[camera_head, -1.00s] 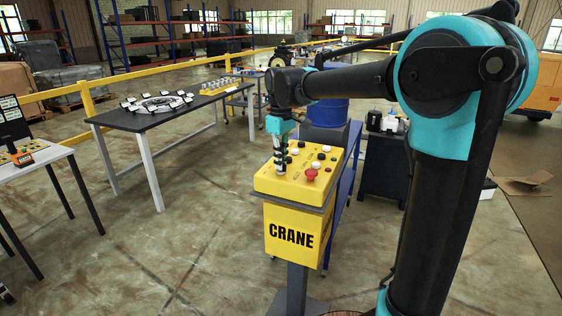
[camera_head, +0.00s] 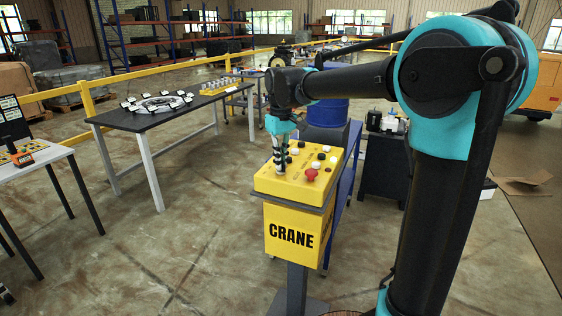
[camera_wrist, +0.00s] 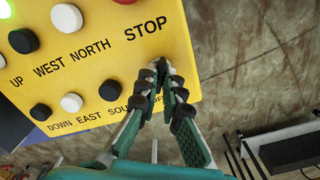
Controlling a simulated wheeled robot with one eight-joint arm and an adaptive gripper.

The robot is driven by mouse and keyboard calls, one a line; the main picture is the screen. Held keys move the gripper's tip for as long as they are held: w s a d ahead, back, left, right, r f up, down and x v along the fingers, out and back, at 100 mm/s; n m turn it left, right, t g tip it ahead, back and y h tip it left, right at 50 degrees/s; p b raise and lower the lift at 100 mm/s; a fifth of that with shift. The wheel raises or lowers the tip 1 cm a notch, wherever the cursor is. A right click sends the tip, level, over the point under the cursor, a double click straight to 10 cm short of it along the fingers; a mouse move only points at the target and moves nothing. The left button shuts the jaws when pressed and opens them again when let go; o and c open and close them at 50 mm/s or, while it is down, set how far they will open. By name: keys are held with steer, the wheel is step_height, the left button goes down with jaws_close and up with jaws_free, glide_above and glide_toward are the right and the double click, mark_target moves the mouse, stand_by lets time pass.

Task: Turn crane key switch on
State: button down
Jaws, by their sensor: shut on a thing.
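The yellow crane control box (camera_head: 298,182) stands on a post, with the word CRANE on its front. In the wrist view, its top panel (camera_wrist: 70,60) shows black and white buttons marked UP, WEST, NORTH, DOWN, EAST and SOUTH, and part of a red button (camera_wrist: 122,2) by the word STOP. My gripper (camera_head: 281,168) is at the left part of the panel. In the wrist view, my gripper's fingertips (camera_wrist: 163,75) are closed together at the panel's edge, over a label partly hidden behind them. The key switch itself is hidden by the fingers.
A green light (camera_wrist: 2,62) shows at the panel's edge in the wrist view. A dark table (camera_head: 150,110) with a ring of parts stands to the left. A blue barrel (camera_head: 327,112) and a dark cabinet (camera_head: 386,165) stand behind the box.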

steer(key=c, duration=1.7)
jaws_free()
step_height(320, 180, up, 12)
